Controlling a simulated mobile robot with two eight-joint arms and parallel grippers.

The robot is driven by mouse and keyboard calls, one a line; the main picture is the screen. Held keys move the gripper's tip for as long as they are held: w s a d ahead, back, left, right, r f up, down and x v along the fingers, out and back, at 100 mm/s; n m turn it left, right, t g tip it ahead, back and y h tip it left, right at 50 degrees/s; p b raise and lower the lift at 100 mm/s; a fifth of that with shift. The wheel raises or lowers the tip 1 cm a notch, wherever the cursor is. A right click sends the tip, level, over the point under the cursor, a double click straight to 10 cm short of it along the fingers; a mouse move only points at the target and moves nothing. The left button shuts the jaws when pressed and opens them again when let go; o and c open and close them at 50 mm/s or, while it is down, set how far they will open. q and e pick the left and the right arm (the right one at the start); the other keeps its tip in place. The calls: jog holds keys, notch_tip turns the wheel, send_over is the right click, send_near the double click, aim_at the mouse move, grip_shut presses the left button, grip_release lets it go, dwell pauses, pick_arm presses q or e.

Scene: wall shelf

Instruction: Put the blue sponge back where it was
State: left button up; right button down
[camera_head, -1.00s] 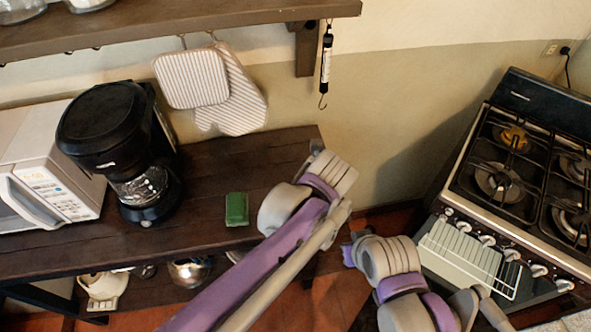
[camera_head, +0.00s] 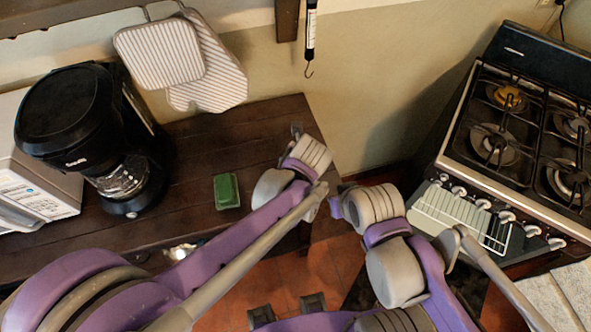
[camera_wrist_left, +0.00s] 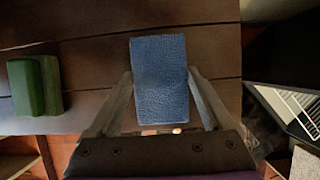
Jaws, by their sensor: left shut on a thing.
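The blue sponge (camera_wrist_left: 160,80) is upright in the left wrist view, between the two fingers of my left gripper (camera_wrist_left: 160,76), which is shut on it. Dark wooden counter planks show behind it. In the head view my left gripper (camera_head: 297,136) is over the right end of the counter, and its own wrist hides the blue sponge. A green sponge (camera_head: 227,191) lies on the counter to its left; it also shows in the left wrist view (camera_wrist_left: 35,85). My right arm is in the head view, but I cannot make out its gripper.
A black coffee maker (camera_head: 92,120) and a white microwave (camera_head: 38,195) stand on the left of the wooden counter (camera_head: 200,150). Potholders (camera_head: 175,60) and a hook scale (camera_head: 310,35) hang above the counter. A stove (camera_head: 515,140) stands at the right.

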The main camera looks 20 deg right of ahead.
pick_arm(q)
jog(key=shift+f, duration=0.3)
jog(key=shift+f, duration=0.15)
jog(key=o, duration=1.1)
jog(key=shift+r, duration=0.3)
jog(key=v, duration=1.1)
jog(key=shift+s+r+p, duration=0.25)
jog(key=shift+r+p, duration=0.1)
jog(key=shift+p, duration=0.05)
